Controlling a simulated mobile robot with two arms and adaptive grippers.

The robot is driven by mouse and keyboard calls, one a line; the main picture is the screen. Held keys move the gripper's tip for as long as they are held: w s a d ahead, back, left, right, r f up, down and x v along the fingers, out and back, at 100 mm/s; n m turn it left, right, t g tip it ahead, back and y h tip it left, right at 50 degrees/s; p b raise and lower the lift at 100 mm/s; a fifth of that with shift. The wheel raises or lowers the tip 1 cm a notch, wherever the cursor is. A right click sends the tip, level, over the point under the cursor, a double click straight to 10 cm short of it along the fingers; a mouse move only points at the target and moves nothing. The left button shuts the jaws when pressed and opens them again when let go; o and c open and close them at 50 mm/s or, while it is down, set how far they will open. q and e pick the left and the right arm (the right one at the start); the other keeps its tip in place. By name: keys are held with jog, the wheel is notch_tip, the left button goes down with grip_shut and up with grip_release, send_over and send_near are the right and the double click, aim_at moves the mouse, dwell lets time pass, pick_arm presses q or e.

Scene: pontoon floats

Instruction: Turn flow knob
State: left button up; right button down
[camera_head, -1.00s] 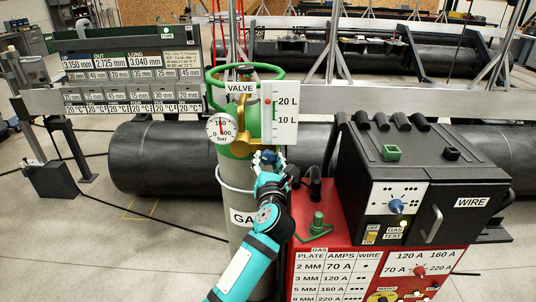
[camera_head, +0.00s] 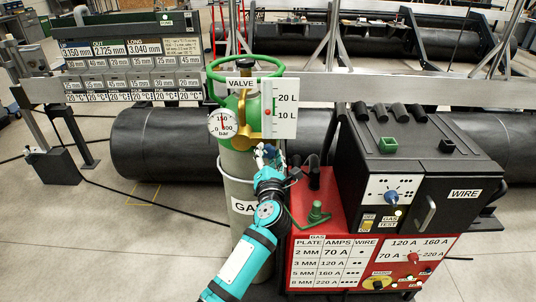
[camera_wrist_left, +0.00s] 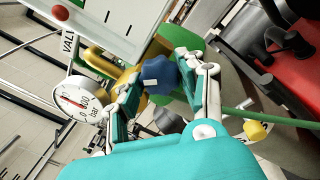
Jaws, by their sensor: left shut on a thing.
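The blue flow knob (camera_wrist_left: 158,76) sits between the two fingers of my left gripper (camera_wrist_left: 166,84) in the left wrist view, and the fingers are shut on it from both sides. A small white mark shows on the knob. In the head view my left gripper (camera_head: 268,158) reaches up to the knob below the brass valve fitting (camera_head: 243,125), mostly covering it. The white flow scale (camera_head: 285,110) is marked 20 L and 10 L. Its red ball (camera_head: 268,112) stands a little above the 10 L mark. My right gripper is not in view.
A grey gas cylinder (camera_head: 237,185) with a green top and a round pressure gauge (camera_head: 222,124) stands behind my arm. A red and black welding machine (camera_head: 415,170) stands close on the right. A green guard ring (camera_head: 212,75) circles the valve top. Open floor lies at left.

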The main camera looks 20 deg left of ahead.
pick_arm(q)
jog(key=shift+f, duration=0.1)
jog(key=o, duration=1.2)
jog(key=shift+s+d, duration=0.1)
jog(key=v, duration=1.2)
